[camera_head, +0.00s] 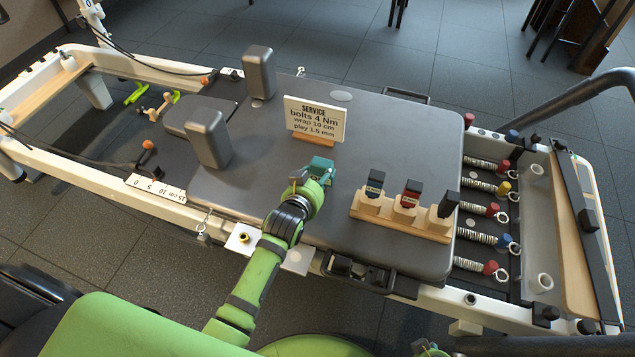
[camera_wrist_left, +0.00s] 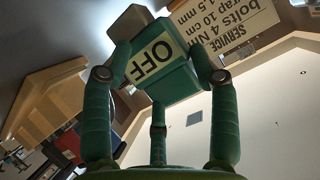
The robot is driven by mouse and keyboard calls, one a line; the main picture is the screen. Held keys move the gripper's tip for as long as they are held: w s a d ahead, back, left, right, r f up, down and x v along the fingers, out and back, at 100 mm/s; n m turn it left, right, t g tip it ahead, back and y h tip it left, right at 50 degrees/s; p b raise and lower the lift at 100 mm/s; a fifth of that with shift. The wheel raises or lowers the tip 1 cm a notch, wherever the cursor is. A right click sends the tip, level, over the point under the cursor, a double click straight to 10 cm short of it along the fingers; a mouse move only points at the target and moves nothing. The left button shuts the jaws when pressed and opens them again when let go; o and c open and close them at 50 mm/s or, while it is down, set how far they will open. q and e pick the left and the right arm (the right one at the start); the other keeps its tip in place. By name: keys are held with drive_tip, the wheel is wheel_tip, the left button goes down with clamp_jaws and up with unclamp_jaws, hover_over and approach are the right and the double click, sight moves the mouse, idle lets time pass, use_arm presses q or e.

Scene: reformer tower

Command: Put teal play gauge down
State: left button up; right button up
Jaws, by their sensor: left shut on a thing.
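The teal play gauge (camera_head: 321,166) is a small blocky piece over the grey carriage, just in front of the service sign. My left gripper (camera_head: 309,181) is shut on it. In the left wrist view the teal gauge (camera_wrist_left: 178,82) sits between the fingers of my left gripper (camera_wrist_left: 160,60), with a pale label reading OFF facing the camera. I cannot tell whether its underside touches the carriage.
The service sign (camera_head: 315,118) stands behind the gauge. A wooden rack (camera_head: 398,222) with black, red and dark blue-topped gauges stands to the right. Two grey shoulder blocks (camera_head: 207,138) stand left. The grey carriage (camera_head: 400,130) is bare between sign and rack.

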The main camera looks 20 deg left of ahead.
sight(319, 178)
use_arm(q)
drive_tip(key=shift+w+f, duration=0.1)
drive_tip(key=shift+f, duration=0.4)
use_arm(e)
drive_tip(key=shift+w+r, duration=0.3)
drive_tip(key=shift+r, duration=0.2)
use_arm(q)
drive_tip(key=shift+f, duration=0.2)
drive_tip(key=o, duration=1.4)
drive_tip(key=shift+c, duration=0.2)
use_arm(e)
drive_tip(key=shift+r, duration=0.1)
use_arm(q)
drive_tip(key=shift+r, duration=0.2)
drive_tip(key=p+v, duration=0.1)
drive_tip(key=v, duration=0.2)
drive_tip(key=shift+s+r, duration=0.2)
drive_tip(key=shift+s, duration=0.15)
drive_tip(key=p+v, duration=0.2)
drive_tip(key=v, duration=0.6)
drive_tip(key=shift+s, duration=0.15)
use_arm(e)
drive_tip(key=shift+t, duration=0.5)
drive_tip(key=f, duration=0.4)
drive_tip(key=shift+s+d, duration=0.1)
drive_tip(key=shift+d, duration=0.2)
